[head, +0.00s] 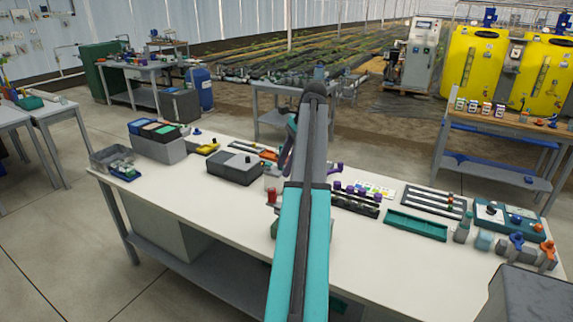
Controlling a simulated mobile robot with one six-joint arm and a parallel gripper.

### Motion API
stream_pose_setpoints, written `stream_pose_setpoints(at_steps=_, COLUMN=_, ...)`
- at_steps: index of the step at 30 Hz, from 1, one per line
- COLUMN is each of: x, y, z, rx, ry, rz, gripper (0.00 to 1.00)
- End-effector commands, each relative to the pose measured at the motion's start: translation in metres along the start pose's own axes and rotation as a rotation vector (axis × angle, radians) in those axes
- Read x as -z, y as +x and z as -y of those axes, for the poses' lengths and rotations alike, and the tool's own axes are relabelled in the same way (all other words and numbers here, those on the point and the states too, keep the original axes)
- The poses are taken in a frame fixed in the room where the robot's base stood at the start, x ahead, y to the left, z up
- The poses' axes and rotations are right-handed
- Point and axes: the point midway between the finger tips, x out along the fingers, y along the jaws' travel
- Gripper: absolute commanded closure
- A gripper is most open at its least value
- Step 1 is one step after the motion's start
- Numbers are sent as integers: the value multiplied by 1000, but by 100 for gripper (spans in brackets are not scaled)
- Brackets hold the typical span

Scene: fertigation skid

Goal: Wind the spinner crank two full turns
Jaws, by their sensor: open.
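I cannot pick out the spinner crank for certain. A small upright thing with a red part (272,195) stands at the middle of the white workbench (225,205), just left of my arm, and may be part of it. A grey box with a dark lid and a small knob (235,168) sits farther left; no crank arm can be made out on it. My teal and dark grey arm rises through the middle of the head view and covers part of the bench. A dark link shows just left of it. My gripper's jaws are hidden behind the arm.
On the bench's right are a green tray (416,224), a black rack with purple knobs (356,199), a grey rail rack (434,201) and blue and orange valves (530,252). A grey bin with coloured lids (158,143) stands at the left. Bare bench top shows along the front.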

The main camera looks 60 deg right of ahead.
Motion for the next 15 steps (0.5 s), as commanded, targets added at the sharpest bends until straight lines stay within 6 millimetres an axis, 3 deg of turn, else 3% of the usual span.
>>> stream_pose_setpoints(at_steps=15, x=1, y=36, z=0, rx=0, ry=-1, rz=0, gripper=55)
